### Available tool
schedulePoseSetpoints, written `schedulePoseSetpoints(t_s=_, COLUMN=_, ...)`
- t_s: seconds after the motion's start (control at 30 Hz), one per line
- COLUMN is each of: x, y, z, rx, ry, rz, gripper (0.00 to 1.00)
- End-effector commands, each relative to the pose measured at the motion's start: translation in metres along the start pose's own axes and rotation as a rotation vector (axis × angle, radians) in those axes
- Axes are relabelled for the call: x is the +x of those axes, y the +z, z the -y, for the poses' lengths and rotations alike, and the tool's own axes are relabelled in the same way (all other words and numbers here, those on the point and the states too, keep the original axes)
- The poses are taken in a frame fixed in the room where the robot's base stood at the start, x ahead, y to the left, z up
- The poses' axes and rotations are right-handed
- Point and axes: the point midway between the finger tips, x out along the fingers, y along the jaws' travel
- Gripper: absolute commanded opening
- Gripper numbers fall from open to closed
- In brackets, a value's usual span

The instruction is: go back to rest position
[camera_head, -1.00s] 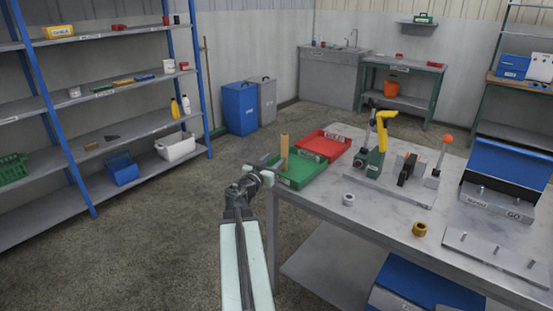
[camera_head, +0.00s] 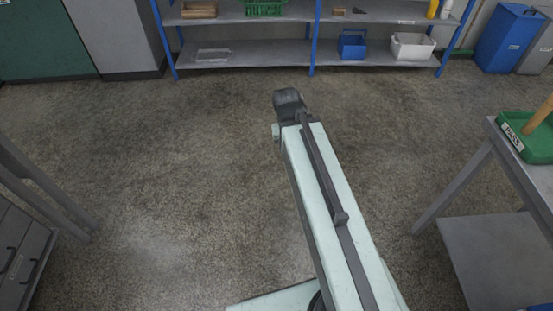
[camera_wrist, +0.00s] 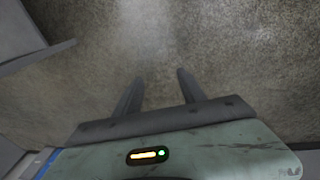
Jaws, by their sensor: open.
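My gripper (camera_wrist: 160,88) shows in the wrist view with its two dark fingers apart and nothing between them. It hangs over bare speckled floor. In the head view my pale arm reaches forward over the floor, and its bent far end hides the gripper. The green tray (camera_head: 538,147), labelled PASS, sits on the table at the right edge of the head view. A tan cylinder (camera_head: 541,115) stands in it, partly cut off by the frame. My arm is well apart from both.
The grey table (camera_head: 490,240) stands at the right. A shelf rack (camera_head: 290,60) with a blue caddy (camera_head: 352,44) and a white bin (camera_head: 412,46) runs along the back. A drawer unit (camera_head: 20,250) is at the lower left. The floor (camera_head: 180,150) between is clear.

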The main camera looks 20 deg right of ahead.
Motion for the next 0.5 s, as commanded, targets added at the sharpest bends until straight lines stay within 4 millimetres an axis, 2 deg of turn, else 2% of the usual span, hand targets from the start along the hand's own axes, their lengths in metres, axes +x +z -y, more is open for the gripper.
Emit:
schedulePoseSetpoints(t_s=0.03, x=-0.003, y=0.012, z=0.03, rx=-0.082, ry=-0.049, rz=0.032, gripper=0.48)
schedulePoseSetpoints(t_s=0.1, x=-0.007, y=0.026, z=0.059, rx=-0.171, ry=-0.105, rz=0.067, gripper=0.48)
schedulePoseSetpoints(t_s=0.17, x=-0.009, y=0.032, z=0.069, rx=-0.214, ry=-0.134, rz=0.083, gripper=0.48)
schedulePoseSetpoints(t_s=0.27, x=-0.011, y=0.036, z=0.076, rx=-0.239, ry=-0.15, rz=0.093, gripper=0.48)
schedulePoseSetpoints(t_s=0.5, x=-0.013, y=0.035, z=0.075, rx=-0.235, ry=-0.149, rz=0.091, gripper=0.48)
